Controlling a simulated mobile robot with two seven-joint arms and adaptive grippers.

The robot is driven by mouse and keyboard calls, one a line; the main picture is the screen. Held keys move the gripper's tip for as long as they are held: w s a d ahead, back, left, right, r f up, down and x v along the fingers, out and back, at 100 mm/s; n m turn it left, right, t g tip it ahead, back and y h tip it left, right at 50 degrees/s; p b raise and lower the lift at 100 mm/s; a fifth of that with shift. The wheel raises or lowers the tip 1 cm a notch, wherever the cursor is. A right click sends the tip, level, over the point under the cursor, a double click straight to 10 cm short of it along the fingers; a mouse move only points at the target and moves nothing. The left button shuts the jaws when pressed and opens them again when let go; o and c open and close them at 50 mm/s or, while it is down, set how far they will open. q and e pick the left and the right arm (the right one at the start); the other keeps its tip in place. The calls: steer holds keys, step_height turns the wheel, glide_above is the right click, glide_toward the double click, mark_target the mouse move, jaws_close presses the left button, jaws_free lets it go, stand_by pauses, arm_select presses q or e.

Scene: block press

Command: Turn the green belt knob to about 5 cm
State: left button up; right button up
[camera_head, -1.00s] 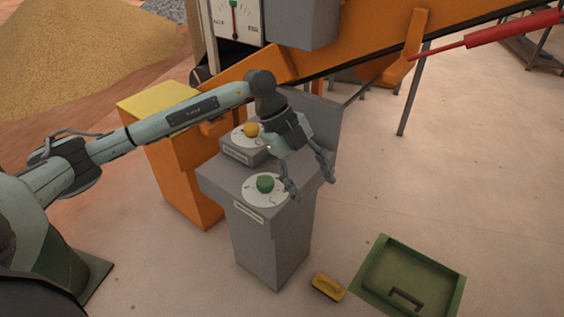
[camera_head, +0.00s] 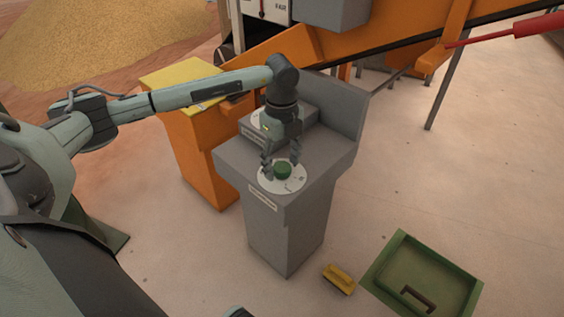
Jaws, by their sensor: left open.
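The green belt knob (camera_head: 283,170) stands on a white round dial (camera_head: 293,185) on top of the grey pedestal (camera_head: 281,238). The dial's marks are too small to read. My left gripper (camera_head: 282,170) points down over the dial with its fingers apart, one on each side of the knob as seen here. I cannot tell whether the fingers touch the knob. The yellow knob seen behind earlier is hidden by my left gripper and wrist. My right gripper is not in view.
A raised grey panel (camera_head: 335,100) stands behind the pedestal. An orange box with a yellow top (camera_head: 185,73) is to the left. A green tray (camera_head: 388,283) and a yellow-handled tool (camera_head: 340,279) lie on the floor at the front right.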

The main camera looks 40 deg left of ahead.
arm_select(q)
steer(key=c, duration=1.2)
steer(key=shift+o, duration=0.2)
